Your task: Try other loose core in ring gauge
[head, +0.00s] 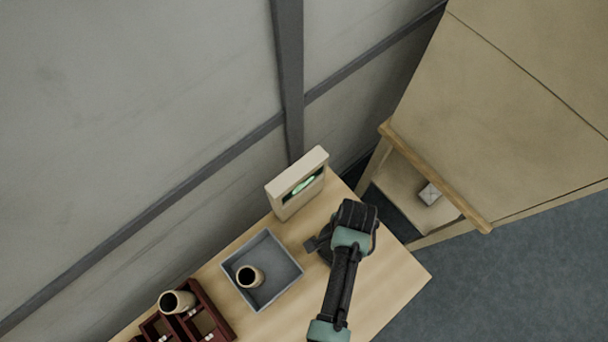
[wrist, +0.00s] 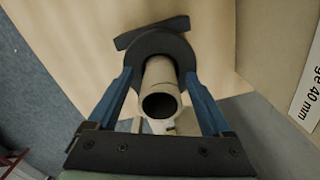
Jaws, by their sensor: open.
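My gripper (wrist: 160,74) is open, its blue fingers on either side of a pale cylindrical core (wrist: 166,76) in the wrist view. The core's open end faces the camera. The dark ring gauge (wrist: 160,40) curves around the core's far end; I cannot tell how deep the core sits in it. In the head view my gripper (head: 330,248) hides the core and most of the gauge; the gauge's dark handle (head: 312,245) pokes out on the left. Another core (head: 251,276) stands in the grey tray (head: 291,277).
A beige box with a green-lit slot (head: 284,204) stands at the back of the table, behind my gripper. A dark red compartment crate (head: 222,325) at the front left has a pale roll (head: 176,302) at its back corner. Bare tabletop (head: 400,285) lies right of my arm.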

